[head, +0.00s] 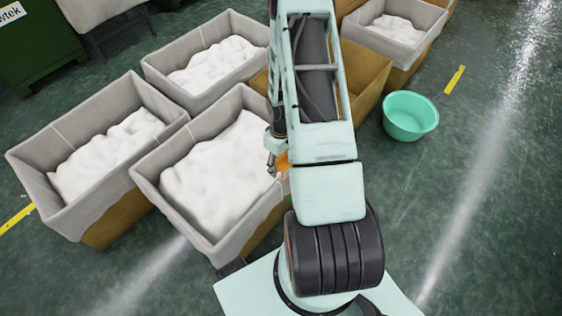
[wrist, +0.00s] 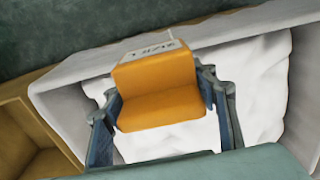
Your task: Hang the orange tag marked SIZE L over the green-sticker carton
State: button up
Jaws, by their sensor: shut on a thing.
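My gripper (wrist: 160,92) is shut on the orange tag (wrist: 158,108), one finger at each side of it. A white label with dark lettering, too slanted to read surely, shows on the tag's far edge. In the wrist view the tag is in front of a lined carton (wrist: 62,86) with white filling; contact with its rim cannot be told. In the head view a sliver of the orange tag (head: 283,160) shows beside my gripper (head: 274,160), at the right side of the front lined carton (head: 168,212). My arm hides much there. No green sticker is clearly readable.
More lined cartons with white filling stand at left (head: 30,180), behind (head: 160,75) and at upper right (head: 425,45). An unlined brown carton (head: 370,75) stands behind my arm. A mint basin (head: 410,116) sits on the floor. The floor at right is clear.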

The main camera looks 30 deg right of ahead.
notch_tip(320, 180, down, 7)
jog(key=b, duration=0.5)
jog(key=shift+f, duration=0.2)
jog(key=shift+o, duration=0.8)
jog(key=shift+f, duration=0.35)
jog(key=shift+f+b, duration=0.3)
jog(key=shift+b, duration=0.15)
jog(key=shift+c, duration=0.7)
jog(key=shift+o, duration=0.3)
jog(key=shift+f, duration=0.5)
jog(key=shift+r, duration=0.1)
jog(key=o, duration=1.8)
jog(key=shift+r, duration=0.1)
jog(key=shift+r, duration=0.1)
